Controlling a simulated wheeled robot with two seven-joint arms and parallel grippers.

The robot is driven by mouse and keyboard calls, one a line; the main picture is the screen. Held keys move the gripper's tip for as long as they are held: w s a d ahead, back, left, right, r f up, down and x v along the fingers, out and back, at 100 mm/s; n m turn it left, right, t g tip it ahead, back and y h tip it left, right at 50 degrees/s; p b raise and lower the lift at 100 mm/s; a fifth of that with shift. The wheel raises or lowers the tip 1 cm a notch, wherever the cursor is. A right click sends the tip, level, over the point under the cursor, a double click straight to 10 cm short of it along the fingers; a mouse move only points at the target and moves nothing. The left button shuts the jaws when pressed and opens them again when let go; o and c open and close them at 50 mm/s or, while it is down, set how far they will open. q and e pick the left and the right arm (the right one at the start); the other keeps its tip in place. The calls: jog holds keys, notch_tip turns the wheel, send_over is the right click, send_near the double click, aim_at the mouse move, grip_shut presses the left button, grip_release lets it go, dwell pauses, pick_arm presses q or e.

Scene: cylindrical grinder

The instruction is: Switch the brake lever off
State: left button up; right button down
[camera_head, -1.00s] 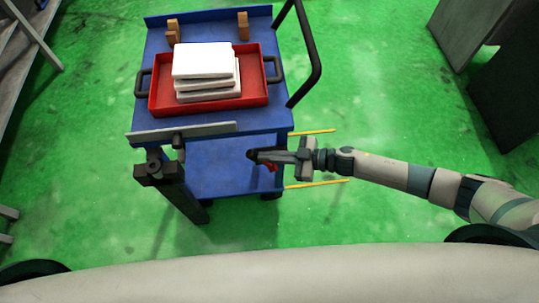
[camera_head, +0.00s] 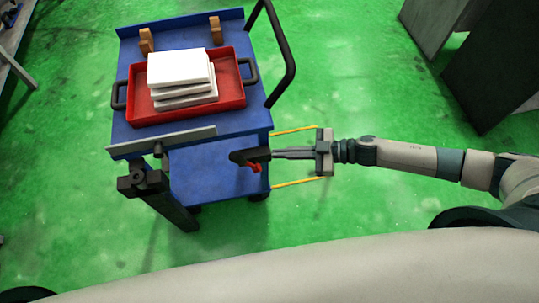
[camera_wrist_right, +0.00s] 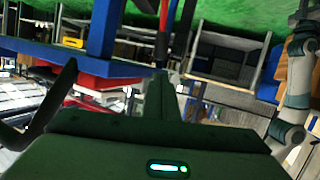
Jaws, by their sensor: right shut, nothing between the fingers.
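A black part with a small red lever (camera_head: 253,167) shows at the right side of the blue cart (camera_head: 205,175), below the top shelf's edge. I take this to be the brake lever. Whether it is on or off cannot be told. My right gripper (camera_head: 273,153) comes in from the right, fingers together, pointing left at the black part. Its tips are at or very close to that part; contact is unclear. In the right wrist view the shut fingers (camera_wrist_right: 160,98) point up toward a red piece (camera_wrist_right: 162,18) beside black parts. My left gripper is not in view.
A red tray (camera_head: 235,108) with stacked white blocks (camera_head: 180,72) stands on the cart top. A black handle (camera_head: 289,55) rises at the cart's right. A black post (camera_head: 165,205) stands at its front left. Dark cabinets (camera_head: 490,70) stand at top right; green floor between is clear.

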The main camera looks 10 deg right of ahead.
jog(key=v, duration=0.2)
jog(key=shift+s+d+r, duration=0.1)
jog(key=shift+d+r, duration=0.1)
jog(key=shift+r, duration=0.2)
dwell(0.3)
